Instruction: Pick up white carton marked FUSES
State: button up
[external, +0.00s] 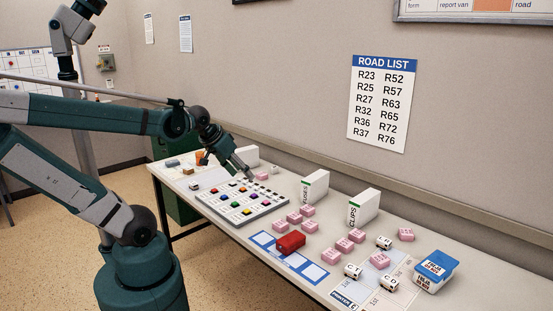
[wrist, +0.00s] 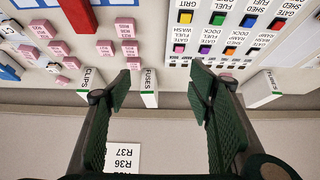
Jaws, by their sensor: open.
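The white carton marked FUSES (external: 315,187) stands upright on the table near the wall, its green-banded, lettered narrow side facing the room. It also shows in the wrist view (wrist: 149,88), between my fingers in the picture and close to the left one. My gripper (external: 226,165) is open and empty, above the far part of the button board and left of the FUSES carton in the external view. In the wrist view both fingers of my gripper (wrist: 160,84) are spread wide. No contact with the carton shows.
A similar CLIPS carton (external: 364,207) stands to the right, and another white carton (external: 250,155) is by my gripper. The button board (external: 240,205), several pink blocks (external: 308,210), a red block (external: 290,242) and a blue-lidded box (external: 436,271) occupy the table. The wall runs close behind.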

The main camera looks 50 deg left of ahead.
jog(key=w+r+p, duration=0.3)
jog(key=w+r, duration=0.1)
jog(key=w, duration=0.6)
jog(key=n+g+p, duration=0.1)
jog(key=g+p, duration=0.1)
jog(key=p, duration=0.8)
send_over(316, 176)
jog(key=s, duration=0.3)
notch_tip(316, 176, down, 11)
jog(key=shift+w+r, duration=0.1)
jog(key=shift+w, duration=0.05)
jog(key=shift+w+f+g, duration=0.2)
jog(key=shift+f+g, duration=0.1)
jog(key=shift+f, duration=0.05)
jog(key=shift+x, duration=1.3)
jog(key=shift+f, duration=0.1)
